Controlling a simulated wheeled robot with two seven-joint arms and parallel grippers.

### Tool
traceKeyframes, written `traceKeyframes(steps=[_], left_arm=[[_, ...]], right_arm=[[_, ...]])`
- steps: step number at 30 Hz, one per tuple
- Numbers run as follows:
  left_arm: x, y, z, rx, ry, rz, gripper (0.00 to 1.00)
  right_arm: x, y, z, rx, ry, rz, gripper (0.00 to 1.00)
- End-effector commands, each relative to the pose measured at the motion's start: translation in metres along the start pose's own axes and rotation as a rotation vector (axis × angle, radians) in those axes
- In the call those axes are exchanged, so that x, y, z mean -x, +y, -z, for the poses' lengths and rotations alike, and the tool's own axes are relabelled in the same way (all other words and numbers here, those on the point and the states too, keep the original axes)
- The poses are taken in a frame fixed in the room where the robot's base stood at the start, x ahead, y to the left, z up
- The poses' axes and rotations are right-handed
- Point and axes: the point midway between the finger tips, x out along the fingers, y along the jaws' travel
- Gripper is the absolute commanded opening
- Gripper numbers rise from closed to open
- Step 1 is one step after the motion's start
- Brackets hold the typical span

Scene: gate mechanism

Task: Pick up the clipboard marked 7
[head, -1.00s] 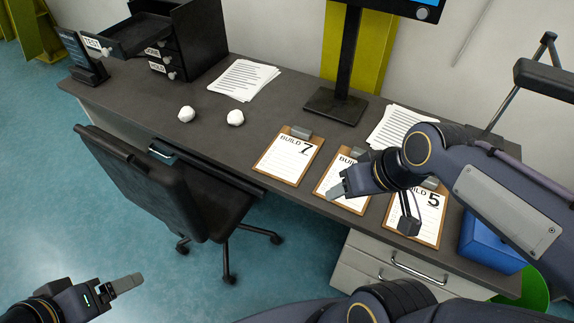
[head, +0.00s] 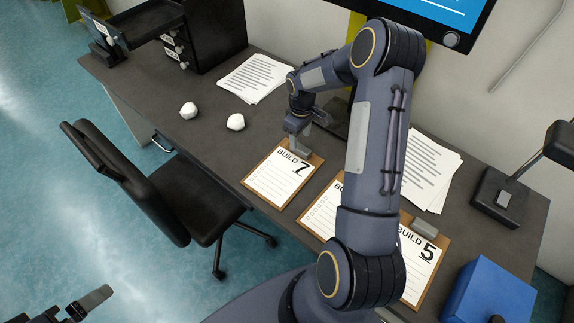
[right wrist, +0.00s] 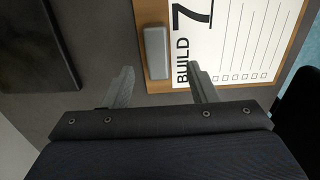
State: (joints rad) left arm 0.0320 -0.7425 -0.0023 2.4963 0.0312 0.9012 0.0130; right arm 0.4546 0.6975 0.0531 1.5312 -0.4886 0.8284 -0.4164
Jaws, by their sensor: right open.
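The clipboard marked 7 (head: 283,177) lies flat on the dark desk, a white "BUILD 7" sheet on brown board. It also shows in the right wrist view (right wrist: 231,40), with its grey clip (right wrist: 155,52) at the board's top edge. My right gripper (head: 297,149) is over that clip end. In the right wrist view the open, empty fingers (right wrist: 160,88) stand apart, one over the desk beside the clip and one over the sheet's edge. I cannot tell the height between them. My left gripper (head: 92,303) is low at the left, over the floor; its jaw state is unclear.
The clipboard marked 5 (head: 418,262) and a partly hidden clipboard (head: 322,212) lie to the right. Two crumpled balls (head: 235,122) and papers (head: 255,78) are on the desk. The monitor (head: 440,15), blue box (head: 488,296) and chair (head: 165,190) are nearby.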

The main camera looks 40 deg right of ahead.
Motion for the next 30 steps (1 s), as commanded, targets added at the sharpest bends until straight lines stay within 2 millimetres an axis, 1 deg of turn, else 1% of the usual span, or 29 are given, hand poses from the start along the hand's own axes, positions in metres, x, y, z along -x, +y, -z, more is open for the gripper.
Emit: traceKeyframes(steps=[6, 10, 13, 19, 20, 30], left_arm=[[0.010, 0.004, 0.005, 0.000, 0.000, 0.000, 1.00], [0.011, 0.005, 0.005, 0.000, 0.000, 0.000, 1.00], [0.011, 0.005, 0.005, 0.000, 0.000, 0.000, 1.00], [0.011, 0.005, 0.005, 0.000, 0.000, 0.000, 1.00], [0.011, 0.005, 0.005, 0.000, 0.000, 0.000, 1.00], [0.011, 0.005, 0.005, 0.000, 0.000, 0.000, 1.00]], right_arm=[[-0.029, 0.003, -0.002, -0.003, -0.004, 0.003, 0.53], [-0.046, 0.003, -0.002, -0.001, -0.002, 0.001, 0.53], [-0.051, 0.003, -0.001, -0.002, 0.000, 0.000, 0.53], [-0.052, 0.003, -0.001, -0.003, 0.000, 0.000, 0.53], [-0.052, 0.003, -0.001, -0.003, 0.000, 0.000, 0.50], [-0.052, 0.003, -0.001, -0.002, 0.000, 0.000, 0.06]])
